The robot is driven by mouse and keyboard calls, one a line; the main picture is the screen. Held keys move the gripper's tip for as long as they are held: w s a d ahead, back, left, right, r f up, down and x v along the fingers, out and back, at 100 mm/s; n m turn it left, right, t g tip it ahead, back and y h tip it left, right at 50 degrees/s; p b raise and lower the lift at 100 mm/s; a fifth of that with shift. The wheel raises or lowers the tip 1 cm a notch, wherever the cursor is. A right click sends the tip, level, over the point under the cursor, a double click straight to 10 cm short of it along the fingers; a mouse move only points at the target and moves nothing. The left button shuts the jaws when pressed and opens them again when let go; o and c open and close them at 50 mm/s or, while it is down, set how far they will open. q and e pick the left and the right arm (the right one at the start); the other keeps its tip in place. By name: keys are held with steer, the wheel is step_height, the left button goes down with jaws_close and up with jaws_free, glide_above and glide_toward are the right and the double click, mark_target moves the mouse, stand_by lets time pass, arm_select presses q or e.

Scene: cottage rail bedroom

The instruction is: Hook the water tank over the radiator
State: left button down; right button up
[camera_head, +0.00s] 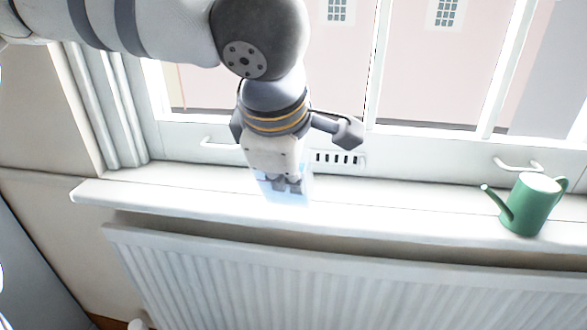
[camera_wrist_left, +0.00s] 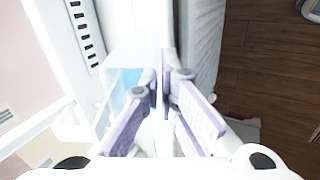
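The water tank (camera_head: 292,191) is a pale, light-blue see-through box at the window sill, partly hidden by my left gripper (camera_head: 284,184), which points down at it. In the left wrist view the tank (camera_wrist_left: 124,78) reaches away from the fingers, its blue inside to their left. The left gripper's fingers (camera_wrist_left: 160,92) are close together with a thin pale wall of the tank between them. Glare blurs the contact. The white ribbed radiator (camera_head: 340,290) is below the sill; it also shows in the left wrist view (camera_wrist_left: 200,40). My right gripper is out of view.
The white window sill (camera_head: 400,215) overhangs the radiator's top. A green watering can (camera_head: 530,207) stands on the sill at the right. The window frame with handles and a vent (camera_head: 338,159) rises behind. Wooden floor (camera_wrist_left: 265,75) shows beyond the radiator.

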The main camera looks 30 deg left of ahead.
arm_select(q)
steer(key=s+d, duration=0.3)
steer(key=s, duration=0.6)
steer(key=shift+s+d, duration=0.2)
steer(key=shift+d, duration=0.05)
stand_by(1.0)
